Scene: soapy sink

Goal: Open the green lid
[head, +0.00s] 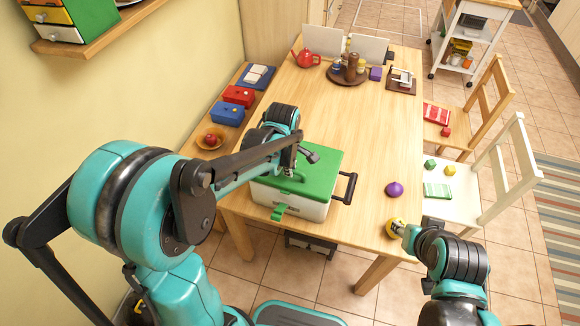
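The green lid (318,178) lies flat and closed on a white box (296,205) at the near end of the wooden table. A green latch tab (280,212) sticks out at the box's front, and a black handle (350,188) stands at its right side. My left gripper (309,154) is over the back part of the lid. My arm hides part of it, and I cannot tell whether its fingers touch the lid or how far apart they are. My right gripper (404,234) is at the table's near right corner, beside a yellow round thing; its fingers are unclear.
The yellow round thing (396,226) and a purple onion-like thing (394,189) lie right of the box. A red teapot (306,58) and a round tray (330,74) stand at the far end. Chairs (465,205) line the right side. The table's middle is clear.

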